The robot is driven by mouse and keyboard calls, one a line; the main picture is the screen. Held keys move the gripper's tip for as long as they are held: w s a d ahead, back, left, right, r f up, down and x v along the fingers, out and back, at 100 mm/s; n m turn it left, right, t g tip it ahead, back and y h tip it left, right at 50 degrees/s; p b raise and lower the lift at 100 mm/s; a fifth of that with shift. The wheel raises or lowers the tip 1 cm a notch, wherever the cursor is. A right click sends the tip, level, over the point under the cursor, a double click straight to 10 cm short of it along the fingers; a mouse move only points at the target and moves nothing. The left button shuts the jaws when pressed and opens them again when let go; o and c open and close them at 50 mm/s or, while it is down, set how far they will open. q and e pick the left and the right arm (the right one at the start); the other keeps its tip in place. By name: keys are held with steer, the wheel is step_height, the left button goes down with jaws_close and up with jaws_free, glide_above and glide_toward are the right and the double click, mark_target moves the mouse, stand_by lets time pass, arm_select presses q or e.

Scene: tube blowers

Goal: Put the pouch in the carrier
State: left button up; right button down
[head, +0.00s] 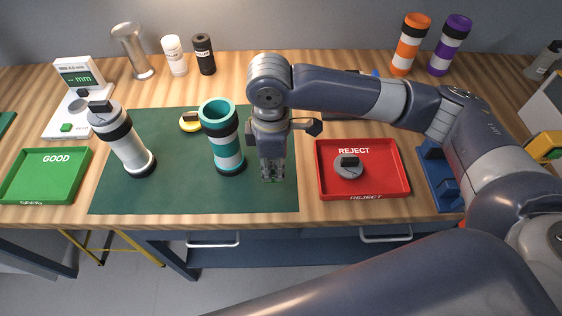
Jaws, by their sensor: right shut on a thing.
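A teal-and-white carrier tube (228,150) stands upright and open at the top on the dark green mat, left of my right gripper. My right gripper (270,177) points down over the mat, just right of this tube, apart from it. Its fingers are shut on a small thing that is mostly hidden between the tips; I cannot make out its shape. I see no pouch clearly anywhere else. My left gripper is not in view.
A green GOOD tray (45,190) is at left and a red REJECT tray (392,180) at right, holding a grey disc (349,173). Orange (409,50) and purple (448,48) tubes stand at the back right.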

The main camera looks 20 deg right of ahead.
steer(key=s+a+r+b, duration=0.1)
steer(key=s+a, duration=0.7)
steer(key=a, duration=0.2)
steer(key=shift+r+b, duration=0.15)
steer(key=shift+b, duration=0.2)
steer(key=shift+d, duration=0.1)
